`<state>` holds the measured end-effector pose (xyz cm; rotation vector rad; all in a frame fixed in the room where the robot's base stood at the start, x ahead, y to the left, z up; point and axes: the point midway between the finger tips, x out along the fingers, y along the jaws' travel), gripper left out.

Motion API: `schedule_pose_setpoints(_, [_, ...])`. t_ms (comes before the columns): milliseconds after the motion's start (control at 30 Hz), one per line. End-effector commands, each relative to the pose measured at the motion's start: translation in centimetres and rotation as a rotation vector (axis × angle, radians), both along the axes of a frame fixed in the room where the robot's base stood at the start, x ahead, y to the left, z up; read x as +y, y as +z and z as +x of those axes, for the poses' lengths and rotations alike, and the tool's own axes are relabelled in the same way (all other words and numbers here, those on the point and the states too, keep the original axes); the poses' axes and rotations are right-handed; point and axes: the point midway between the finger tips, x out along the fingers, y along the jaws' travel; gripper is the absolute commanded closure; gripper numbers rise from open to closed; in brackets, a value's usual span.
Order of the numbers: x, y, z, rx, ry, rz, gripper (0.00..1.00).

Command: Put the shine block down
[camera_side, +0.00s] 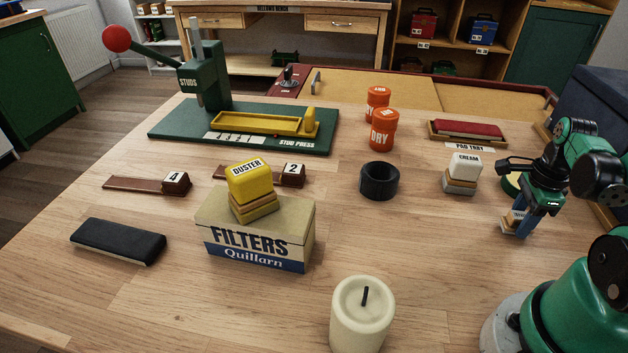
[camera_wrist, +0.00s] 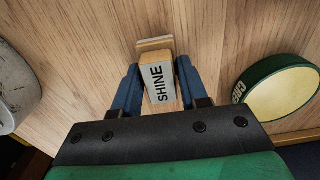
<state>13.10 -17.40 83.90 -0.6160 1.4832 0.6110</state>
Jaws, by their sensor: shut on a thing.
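The shine block (camera_side: 513,218) is a pale block with a wooden, layered base, at the right of the table in the side view. In the wrist view the shine block (camera_wrist: 158,83) shows its SHINE label upward between two blue fingers. My gripper (camera_side: 521,222) is shut on it, with a finger on each side, and also shows in the wrist view (camera_wrist: 156,78). The block is low, at or just above the tabletop; I cannot tell whether its base touches. The fingers partly hide it in the side view.
A CREAM block (camera_side: 464,172) stands left of my gripper. A round green tin (camera_wrist: 283,92) lies close by on the right in the wrist view. A black ring (camera_side: 379,181), a candle (camera_side: 362,315) and a FILTERS box (camera_side: 255,240) stand farther left.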

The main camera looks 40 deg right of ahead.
Motion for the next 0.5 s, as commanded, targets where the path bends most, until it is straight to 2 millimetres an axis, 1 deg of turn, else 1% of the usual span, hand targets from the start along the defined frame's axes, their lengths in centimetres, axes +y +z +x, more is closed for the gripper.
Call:
schedule_pose_setpoints(100, [0.04,-0.58,-0.03,0.000,0.000,0.000,1.00])
schedule_pose_setpoints(367, [0.05,-0.68,-0.04,0.000,0.000,0.000,1.00])
schedule_pose_setpoints(400, [0.05,-0.67,-0.04,0.000,0.000,0.000,0.50])
schedule_pose_setpoints(467, [0.05,-0.67,-0.04,0.000,0.000,0.000,0.33])
schedule_pose_setpoints(500, [0.05,-0.67,-0.04,0.000,0.000,0.000,0.30])
